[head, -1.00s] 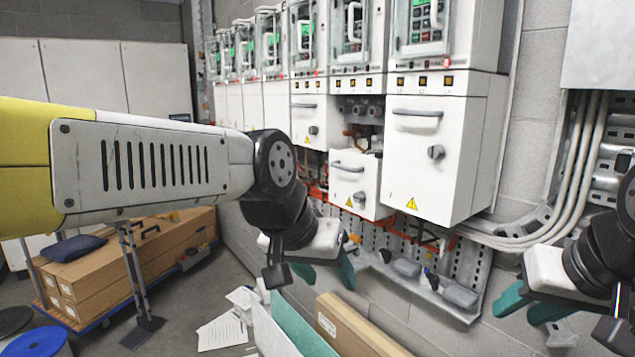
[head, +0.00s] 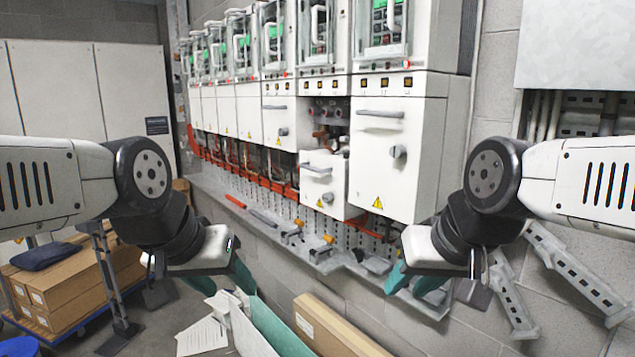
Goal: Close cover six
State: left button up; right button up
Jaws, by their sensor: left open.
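A row of white drive cabinets hangs on the wall. One cabinet, second from the right, has its lower white cover (head: 324,196) sitting lower and out of line with its neighbours. The cover has a grey bar handle, a dark knob and a yellow warning triangle. Above it the bay (head: 328,112) is exposed, with round connectors and orange-brown parts showing. I cannot read any cabinet number. My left gripper (head: 222,280) is open and empty, below and left of the cover. My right gripper (head: 413,281) has its teal fingers apart and empty, below and right of it. Neither touches the cover.
The rightmost cabinet's cover (head: 393,160) is in place and stands out beside the open bay. A long cardboard box (head: 335,330) lies underneath. Boxes on a cart (head: 70,285) stand at left.

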pick_arm(q)
jog(key=shift+w+d, duration=0.1)
jog(key=c, duration=0.4)
jog(key=w+d+n, duration=0.1)
jog(key=w+d+n+g+h, duration=0.1)
jog(key=shift+d+r+n+h, duration=0.1)
jog(key=shift+d+n+h, duration=0.2)
jog(key=shift+n, duration=0.1)
grip_shut()
jog(key=n+t+h, duration=0.5)
jog(key=n+h, duration=0.4)
jog(key=n, duration=1.5)
send_near(322, 176)
jog(key=s+a+f, duration=0.3)
jog(key=x, duration=0.9)
jog(key=shift+w+f, duration=0.1)
jog(key=shift+w, duration=0.05)
jog(key=r, duration=0.2)
jog(key=shift+a+r, duration=0.25)
jog(key=shift+r, duration=0.05)
jog(key=shift+a+r, duration=0.1)
jog(key=shift+r, duration=0.6)
